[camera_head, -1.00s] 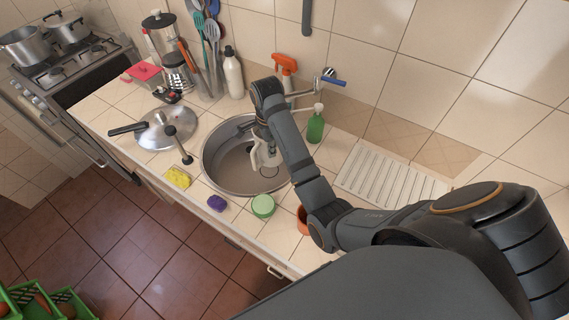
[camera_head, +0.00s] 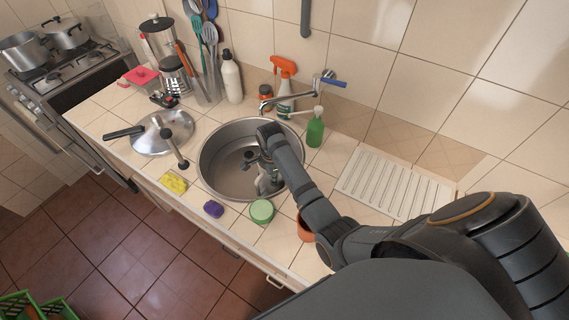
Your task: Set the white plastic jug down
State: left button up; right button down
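My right gripper (camera_head: 265,184) is low inside the round steel sink (camera_head: 222,166), near its front right side. My forearm and wrist cover part of it, and its fingers are small and dim. I cannot make out the white plastic jug clearly now; only small pale grey patches show around the fingers, and I cannot tell whether they are jug or gripper. I cannot tell whether the fingers are open or shut. My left gripper is not in view.
A green soap bottle (camera_head: 315,128) and the tap (camera_head: 295,97) stand behind the sink. A green round tub (camera_head: 262,211), purple sponge (camera_head: 213,208) and yellow sponge (camera_head: 173,182) lie along its front. A ribbed drainboard (camera_head: 390,185) on the right is clear.

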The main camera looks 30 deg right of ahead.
jog(key=d, duration=0.1)
jog(key=w+d, duration=0.2)
jog(key=shift+w+d+r, duration=0.25)
jog(key=shift+d, duration=0.1)
jog(key=shift+w+d+r+p, duration=0.1)
jog(key=shift+w+d+p, duration=0.2)
jog(key=shift+d, duration=0.35)
jog(key=shift+w+d+r+p, duration=0.1)
jog(key=shift+w+d+p, duration=0.1)
jog(key=shift+w+d, duration=0.3)
jog(key=shift+d+f, duration=0.3)
jog(key=shift+f, duration=0.55)
jog(key=shift+a+f, duration=0.1)
jog(key=c, duration=1.5)
grip_release()
jog(key=r, duration=1.2)
jog(key=shift+s+r+b, duration=0.15)
jog(key=shift+s+b, duration=0.05)
jog(key=shift+b, duration=0.1)
